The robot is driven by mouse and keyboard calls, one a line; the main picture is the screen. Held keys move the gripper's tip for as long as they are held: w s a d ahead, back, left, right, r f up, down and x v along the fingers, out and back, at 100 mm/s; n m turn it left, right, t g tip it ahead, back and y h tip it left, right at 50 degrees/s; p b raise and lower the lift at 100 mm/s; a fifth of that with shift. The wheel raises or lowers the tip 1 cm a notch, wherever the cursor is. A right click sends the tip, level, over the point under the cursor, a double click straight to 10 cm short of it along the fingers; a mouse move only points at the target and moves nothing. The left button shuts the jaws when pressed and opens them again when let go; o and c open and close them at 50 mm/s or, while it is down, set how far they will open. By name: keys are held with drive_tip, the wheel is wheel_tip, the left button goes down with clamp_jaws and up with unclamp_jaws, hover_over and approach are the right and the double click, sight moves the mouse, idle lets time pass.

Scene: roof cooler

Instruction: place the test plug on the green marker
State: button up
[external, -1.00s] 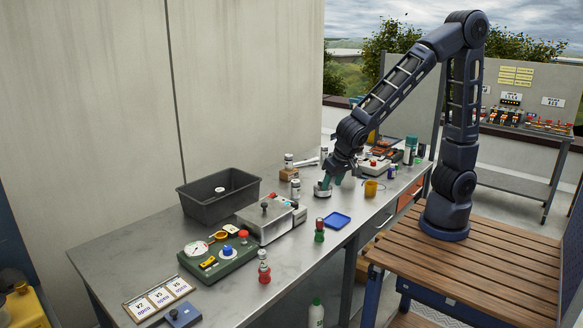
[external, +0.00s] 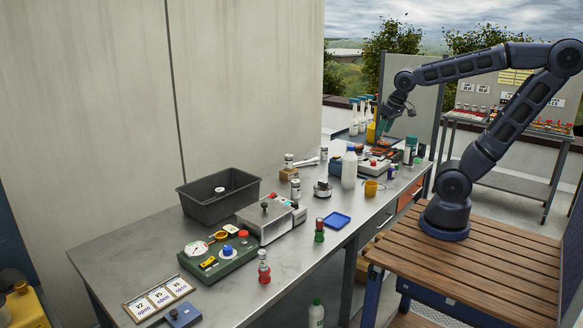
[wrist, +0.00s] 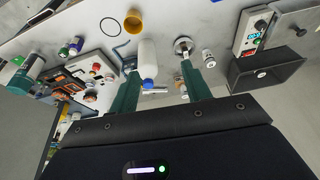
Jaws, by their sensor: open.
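I cannot tell for sure which piece is the test plug. My gripper (external: 384,124) is raised above the far part of the bench, well away from the silver piece. In the wrist view its two teal fingers (wrist: 160,88) are apart, with nothing held between them.
A white bottle (external: 349,168) and a yellow cup (external: 371,187) stand right of the silver piece. Spray bottles (external: 363,112) stand behind. The bench's front right is fairly clear.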

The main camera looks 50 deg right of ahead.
drive_tip(key=s+d+r, duration=0.1)
drive_tip(key=s+d, duration=0.3)
drive_tip(key=shift+s+d+n+t, duration=0.15)
drive_tip(key=shift+s+n+t, duration=0.15)
drive_tip(key=shift+s+n, duration=0.1)
drive_tip(key=shift+r, duration=0.1)
idle(0.9)
